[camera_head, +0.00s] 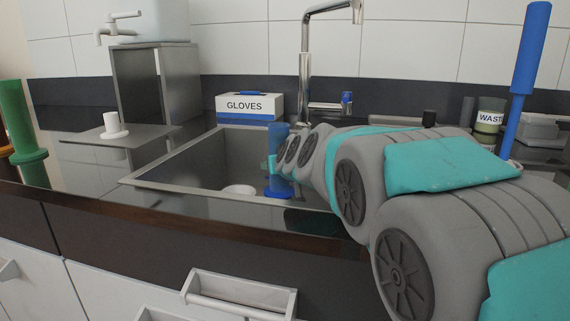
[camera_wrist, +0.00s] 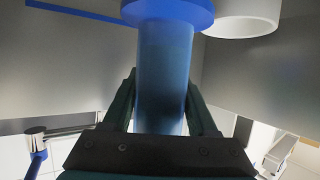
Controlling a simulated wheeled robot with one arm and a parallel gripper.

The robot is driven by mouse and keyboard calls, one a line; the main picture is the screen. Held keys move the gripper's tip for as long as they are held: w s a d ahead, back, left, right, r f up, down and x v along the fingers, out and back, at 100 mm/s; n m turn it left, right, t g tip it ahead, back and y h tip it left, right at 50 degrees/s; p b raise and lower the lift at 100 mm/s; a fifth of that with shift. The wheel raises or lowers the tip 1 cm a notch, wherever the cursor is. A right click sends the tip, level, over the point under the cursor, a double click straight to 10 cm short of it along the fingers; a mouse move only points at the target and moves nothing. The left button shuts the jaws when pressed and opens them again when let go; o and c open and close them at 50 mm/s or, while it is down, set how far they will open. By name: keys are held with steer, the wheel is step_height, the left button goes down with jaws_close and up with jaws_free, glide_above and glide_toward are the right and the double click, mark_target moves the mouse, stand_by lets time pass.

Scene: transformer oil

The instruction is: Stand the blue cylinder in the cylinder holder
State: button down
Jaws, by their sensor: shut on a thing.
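The blue cylinder (camera_head: 277,140) is upright over the sink, with its wide blue base (camera_head: 278,191) at the bottom. My gripper (camera_wrist: 160,105) is shut on its body; in the head view my arm partly hides the grip. In the wrist view the cylinder (camera_wrist: 163,65) runs up between the two fingers, with its round blue base (camera_wrist: 168,10) at the top of the picture. Whether the base touches the sink floor is unclear. I cannot tell for certain which thing is the cylinder holder.
A round white open piece (camera_head: 238,190) lies in the sink (camera_head: 185,180) beside the cylinder's base. The gloves box (camera_head: 248,106) and tap (camera_head: 305,60) are behind. A green cylinder (camera_head: 17,120) stands at far left. A tall blue rod (camera_head: 525,75) stands at right, near the waste jar (camera_head: 489,117).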

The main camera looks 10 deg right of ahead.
steer(key=w+a+p, duration=0.3)
steer(key=a+p, duration=0.1)
steer(key=a, duration=0.6)
steer(key=shift+w+a, duration=0.15)
steer(key=shift+w, duration=0.25)
stand_by(0.4)
steer(key=shift+b, duration=0.45)
stand_by(1.9)
steer(key=shift+f+b, duration=0.6)
steer(key=shift+f, duration=0.25)
